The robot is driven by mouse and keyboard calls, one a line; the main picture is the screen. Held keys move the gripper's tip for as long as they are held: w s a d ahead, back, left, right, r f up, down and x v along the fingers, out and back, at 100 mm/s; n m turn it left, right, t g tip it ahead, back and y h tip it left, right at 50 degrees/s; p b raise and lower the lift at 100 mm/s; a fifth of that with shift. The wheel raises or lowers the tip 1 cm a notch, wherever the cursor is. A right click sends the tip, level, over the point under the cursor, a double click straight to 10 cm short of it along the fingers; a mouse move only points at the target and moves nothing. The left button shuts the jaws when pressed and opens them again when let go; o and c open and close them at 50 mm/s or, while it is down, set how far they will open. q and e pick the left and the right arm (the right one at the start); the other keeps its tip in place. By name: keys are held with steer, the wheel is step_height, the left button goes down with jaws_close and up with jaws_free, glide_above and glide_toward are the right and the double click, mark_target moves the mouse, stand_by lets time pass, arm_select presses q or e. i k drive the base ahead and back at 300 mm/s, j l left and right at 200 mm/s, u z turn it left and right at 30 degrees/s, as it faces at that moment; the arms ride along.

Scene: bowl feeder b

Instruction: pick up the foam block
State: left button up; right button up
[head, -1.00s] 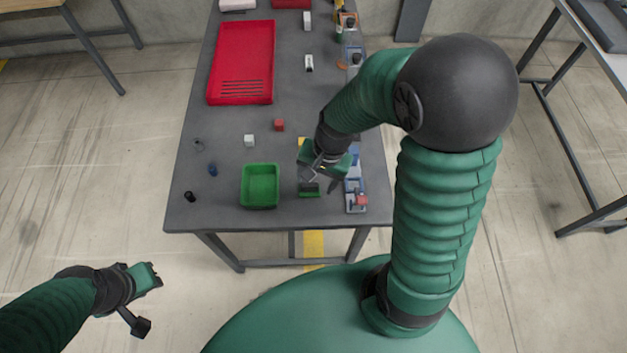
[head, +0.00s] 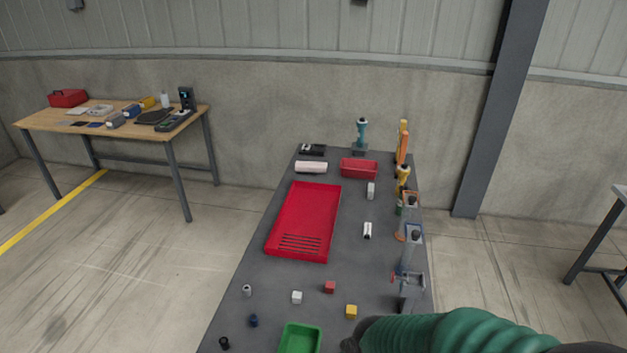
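Several small blocks lie on the dark table (head: 255,280): a white cube (head: 297,297), a red cube (head: 329,287) and a yellow block (head: 351,312). Farther back are a white upright block (head: 371,191) and a white piece with a dark end (head: 367,231). I cannot tell from looks which one is the foam block. My green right arm comes in at the bottom right, its dark wrist at the lower edge beside the green bin (head: 301,338). The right gripper's fingers are below the picture. My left gripper is out of view.
A red tray (head: 304,222) fills the table's middle, with a red bin (head: 359,168) and white roll (head: 311,167) behind. A row of fixtures (head: 411,245) lines the right edge. Small dark parts (head: 253,320) lie front left. A wooden bench (head: 120,115) stands far left.

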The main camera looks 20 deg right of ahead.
mark_target(300, 166)
steer(key=i+j+u, duration=0.2)
steer(key=j, duration=0.2)
steer(key=j+u, duration=0.2)
steer(key=j, duration=0.25)
steer(key=i+j+u, duration=0.15)
steer(key=j, duration=0.2)
steer(key=i+j+u, duration=0.3)
steer(key=i+j, duration=0.2)
steer(key=i+j+u, duration=0.3)
steer(key=i+j, duration=0.15)
steer(key=i, duration=0.15)
steer(key=i+z, duration=0.55)
steer(key=z, duration=0.2)
steer(key=i+j+z, duration=0.1)
steer(key=i+z, duration=0.25)
steer(key=i+l+z, duration=0.35)
steer(key=i+z, duration=0.4)
steer(key=i, duration=0.15)
steer(key=i+j+z, duration=0.1)
steer(key=i+z, duration=0.35)
steer(key=i, duration=0.6)
steer(key=i+j+z, duration=0.15)
steer(key=i, duration=0.55)
steer(key=i+j+z, duration=0.1)
steer(key=i, duration=0.6)
steer(key=i+l+z, duration=0.1)
steer(key=i+z, duration=0.9)
steer(key=k+j, duration=0.05)
